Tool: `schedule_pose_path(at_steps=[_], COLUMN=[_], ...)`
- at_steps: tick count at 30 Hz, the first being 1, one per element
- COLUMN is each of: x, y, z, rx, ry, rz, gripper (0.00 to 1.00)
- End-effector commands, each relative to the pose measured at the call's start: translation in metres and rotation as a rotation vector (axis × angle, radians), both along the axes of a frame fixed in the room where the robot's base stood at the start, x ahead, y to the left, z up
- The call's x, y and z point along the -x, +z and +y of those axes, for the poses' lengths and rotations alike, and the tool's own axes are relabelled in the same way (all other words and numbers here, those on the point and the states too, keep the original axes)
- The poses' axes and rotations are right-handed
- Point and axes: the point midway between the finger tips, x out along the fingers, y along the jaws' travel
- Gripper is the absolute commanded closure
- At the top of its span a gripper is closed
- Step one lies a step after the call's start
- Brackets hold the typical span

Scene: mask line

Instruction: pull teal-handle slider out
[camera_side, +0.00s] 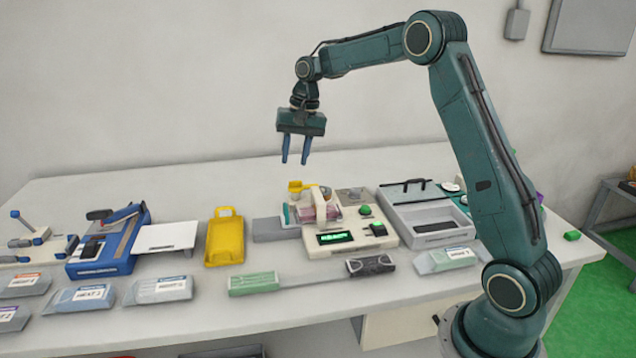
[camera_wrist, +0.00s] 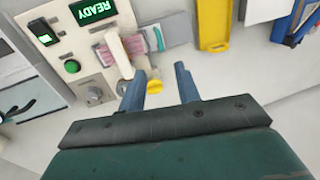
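A cream machine (camera_side: 347,240) with a lit green display stands mid-table; its READY display (camera_wrist: 93,9) shows upside down in the wrist view. Small teal edges (camera_side: 287,214) show at the machine's left side, by a pink block (camera_side: 318,212) under a cream arm. A flat grey slab (camera_side: 270,229) sticks out left of it.
A yellow tray (camera_side: 225,240) lies left of the machine. A grey box with a black-handled lid (camera_side: 425,213) stands right. A blue device (camera_side: 103,245) is at the left. The space around my gripper is clear.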

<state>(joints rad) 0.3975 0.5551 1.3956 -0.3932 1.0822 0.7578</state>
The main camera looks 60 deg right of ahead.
Motion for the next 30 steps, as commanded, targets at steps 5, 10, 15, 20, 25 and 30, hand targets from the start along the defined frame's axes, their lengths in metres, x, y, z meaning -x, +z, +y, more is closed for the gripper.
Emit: schedule_pose_path(at_steps=[5,10,15,20,25,30], x=[-0.002,-0.005,-0.009,-0.012,-0.015,-0.017], y=[-0.016,-0.039,-0.065,-0.089,-0.111,-0.124], z=[0.003,0.006,0.010,0.013,0.015,0.018], rx=[-0.001,-0.001,0.000,-0.001,0.000,0.000], ry=[0.002,0.002,0.003,0.003,0.003,0.003], rz=[0.003,0.003,0.002,0.002,0.001,0.000], gripper=[0.67,0.67,0.67,0.67,0.67,0.67])
